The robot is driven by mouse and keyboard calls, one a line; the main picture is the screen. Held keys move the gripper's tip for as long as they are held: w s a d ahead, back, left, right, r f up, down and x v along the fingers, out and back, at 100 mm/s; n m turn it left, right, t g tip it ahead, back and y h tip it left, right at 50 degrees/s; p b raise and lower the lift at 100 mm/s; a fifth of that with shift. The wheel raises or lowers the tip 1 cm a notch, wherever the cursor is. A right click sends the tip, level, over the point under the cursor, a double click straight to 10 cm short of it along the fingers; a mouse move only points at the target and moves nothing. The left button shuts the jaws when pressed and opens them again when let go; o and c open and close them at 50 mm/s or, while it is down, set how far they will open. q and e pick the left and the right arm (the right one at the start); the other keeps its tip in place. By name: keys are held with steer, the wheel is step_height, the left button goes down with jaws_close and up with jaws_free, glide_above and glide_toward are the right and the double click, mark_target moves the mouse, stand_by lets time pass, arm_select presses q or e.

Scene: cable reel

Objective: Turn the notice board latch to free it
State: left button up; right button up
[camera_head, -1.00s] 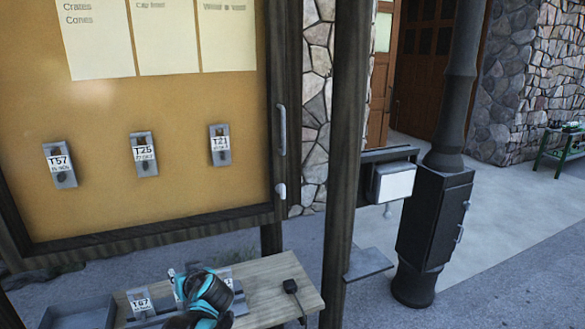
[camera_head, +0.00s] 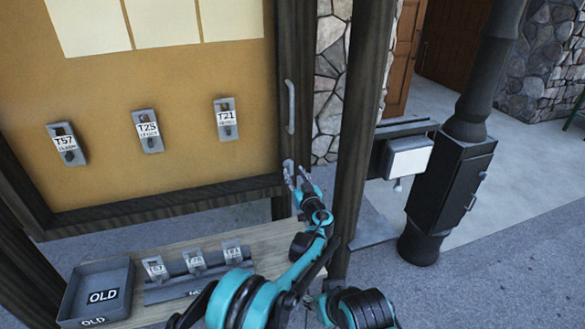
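The notice board (camera_head: 110,97) is a tan panel in a dark wooden frame. Its small pale latch (camera_head: 288,166) sits low on the right frame post, below a grey vertical handle (camera_head: 291,106). My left gripper (camera_head: 296,176) is at the latch, its two fingertips spread apart and pointing up at it. The fingers partly cover the latch's lower part. I cannot tell whether they touch it or how far it is turned. My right gripper is not in view.
Tags T57 (camera_head: 67,143), T25 (camera_head: 148,131) and T21 (camera_head: 225,119) hang on the board. A wooden bench below carries a grey OLD tray (camera_head: 68,299) and a rack of tags (camera_head: 194,261). A dark post (camera_head: 362,125) stands close to the right of my gripper.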

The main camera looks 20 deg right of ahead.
mark_target(292, 169)
arm_select(q)
steer(key=shift+w, duration=1.5)
jaws_close()
